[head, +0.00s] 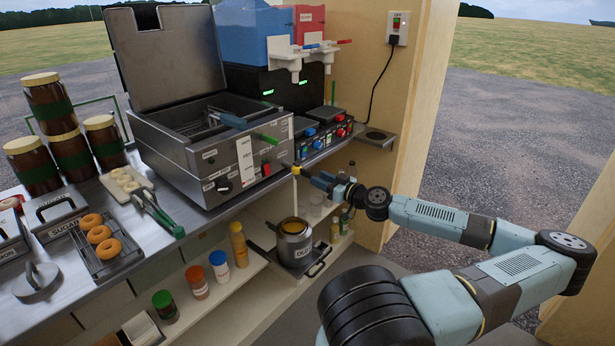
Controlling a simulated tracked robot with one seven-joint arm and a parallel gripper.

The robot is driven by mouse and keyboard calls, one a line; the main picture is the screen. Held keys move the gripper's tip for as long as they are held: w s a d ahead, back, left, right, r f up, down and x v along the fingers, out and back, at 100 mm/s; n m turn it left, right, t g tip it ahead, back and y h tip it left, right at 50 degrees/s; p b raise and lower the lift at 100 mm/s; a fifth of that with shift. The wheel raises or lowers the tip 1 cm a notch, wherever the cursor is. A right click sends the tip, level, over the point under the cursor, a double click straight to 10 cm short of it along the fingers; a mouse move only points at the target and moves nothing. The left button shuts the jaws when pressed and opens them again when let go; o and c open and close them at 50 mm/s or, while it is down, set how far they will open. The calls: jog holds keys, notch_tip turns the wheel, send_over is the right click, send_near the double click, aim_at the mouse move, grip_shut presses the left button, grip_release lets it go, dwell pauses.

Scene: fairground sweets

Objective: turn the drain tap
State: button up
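The steel fryer (185,160) stands on the counter with its lid raised. A small brass-yellow part, seemingly the drain tap (296,170), shows at the fryer's lower right front corner. My gripper (308,176) reaches in from the right, with its tip at or very close to that part. I cannot tell if they touch. The fingers are small and seen side-on, so their opening is unclear. A steel pot (294,250) with a dark label and yellowish contents stands on the lower shelf, below the tap.
A control box with red and blue knobs (325,135) is behind my gripper. Bottles (239,245) line the lower shelf. A wooden wall post (405,120) stands right of the counter; open ground lies beyond.

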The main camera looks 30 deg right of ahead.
aim_at(310, 173)
jog(key=shift+x, duration=2.6)
